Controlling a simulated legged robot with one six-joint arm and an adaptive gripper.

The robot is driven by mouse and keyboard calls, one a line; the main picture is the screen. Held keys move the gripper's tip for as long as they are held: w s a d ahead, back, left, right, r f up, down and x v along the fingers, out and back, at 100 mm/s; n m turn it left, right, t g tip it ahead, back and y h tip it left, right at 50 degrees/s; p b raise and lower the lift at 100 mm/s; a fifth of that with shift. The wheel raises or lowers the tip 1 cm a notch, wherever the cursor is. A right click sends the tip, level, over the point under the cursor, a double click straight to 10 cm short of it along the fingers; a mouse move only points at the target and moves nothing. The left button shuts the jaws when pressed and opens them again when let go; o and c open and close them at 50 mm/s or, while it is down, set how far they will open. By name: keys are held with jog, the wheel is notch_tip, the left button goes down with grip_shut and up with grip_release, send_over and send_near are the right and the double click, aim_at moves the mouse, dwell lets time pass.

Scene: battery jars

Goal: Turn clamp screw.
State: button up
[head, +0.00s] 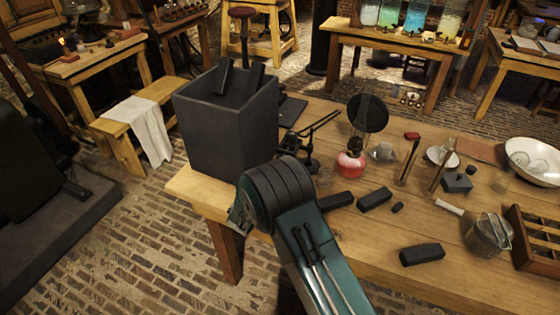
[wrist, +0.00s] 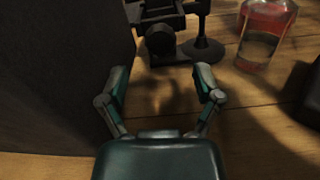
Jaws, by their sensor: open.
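A black metal clamp device stands on the wooden table. In the wrist view, its dark round screw knob (wrist: 160,40) is at the top centre, beyond my fingertips. My gripper (wrist: 163,82) is open and empty, with one finger on each side of the picture and the knob ahead between them. The fingers appear apart from the knob. In the head view, the black clamp stand (head: 308,148) is just right of the grey box, and my arm hides the gripper.
A tall dark grey box (head: 226,130) stands close on the left; its wall fills the wrist view's left side. A flask with red liquid (head: 350,163) is right of the clamp, also in the wrist view (wrist: 265,30). Black blocks (head: 374,199) lie nearby.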

jog(key=x, duration=0.6)
jog(key=shift+w, duration=0.2)
grip_shut()
